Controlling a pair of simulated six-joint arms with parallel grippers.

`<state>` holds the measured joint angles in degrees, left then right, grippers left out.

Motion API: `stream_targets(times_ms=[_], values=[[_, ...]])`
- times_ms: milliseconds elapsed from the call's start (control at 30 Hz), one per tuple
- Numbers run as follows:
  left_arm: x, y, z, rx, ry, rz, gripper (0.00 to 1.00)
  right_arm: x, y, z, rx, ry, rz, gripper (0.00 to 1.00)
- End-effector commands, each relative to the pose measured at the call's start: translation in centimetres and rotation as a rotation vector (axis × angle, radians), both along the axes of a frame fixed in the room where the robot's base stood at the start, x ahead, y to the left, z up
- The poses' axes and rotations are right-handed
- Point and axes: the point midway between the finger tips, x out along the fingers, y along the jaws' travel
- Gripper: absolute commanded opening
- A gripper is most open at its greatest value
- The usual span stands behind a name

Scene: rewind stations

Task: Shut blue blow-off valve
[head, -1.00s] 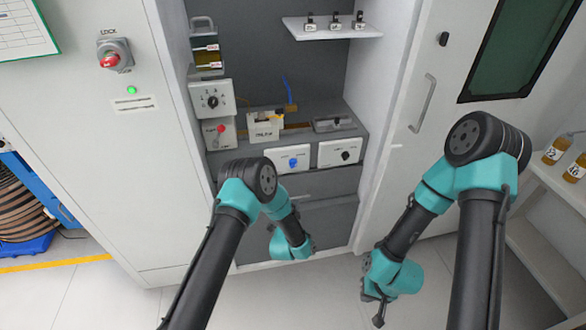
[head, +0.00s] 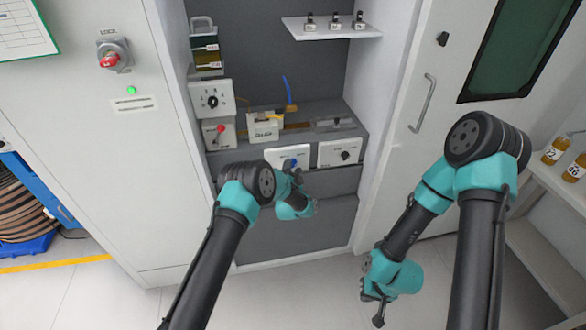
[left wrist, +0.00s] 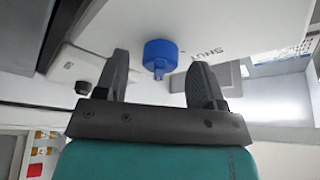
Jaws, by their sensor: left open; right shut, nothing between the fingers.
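The blue blow-off valve knob (head: 294,162) is on a white panel (head: 275,155) at the front of the cabinet bench. My left gripper (head: 290,175) is in front of it and hides part of the panel. In the left wrist view the blue knob (left wrist: 160,53) has a small stem and sits beside the label "SHUT" on the panel (left wrist: 235,25). The open fingers of my left gripper (left wrist: 160,80) lie to either side of the knob in the picture; I see no contact. My right gripper (head: 379,312) is shut and empty, low in front of the cabinet.
A white panel with a black knob (head: 344,152) stands just right of the blue valve. A red-handled box (head: 216,133) and a dial box (head: 211,98) are at the left. A shelf (head: 296,24) is above. The floor in front is clear.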

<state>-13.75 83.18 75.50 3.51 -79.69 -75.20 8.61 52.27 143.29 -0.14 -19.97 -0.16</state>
Motion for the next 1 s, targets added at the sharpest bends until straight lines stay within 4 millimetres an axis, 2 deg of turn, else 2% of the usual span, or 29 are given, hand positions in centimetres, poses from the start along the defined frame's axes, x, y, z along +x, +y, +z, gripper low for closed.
stream_targets(times_ms=[367,867,1000], values=[[0.45,-0.03,0.13,0.000,0.000,0.000,0.63,0.00,0.00,0.00,0.000,0.000,0.000,0.00],[0.44,-0.03,0.14,0.000,0.000,0.000,0.15,0.00,0.00,0.00,0.000,0.000,0.000,0.00],[0.44,-0.03,0.14,-0.002,-0.001,0.000,0.14,0.00,0.00,0.00,0.000,0.000,0.000,0.00]])
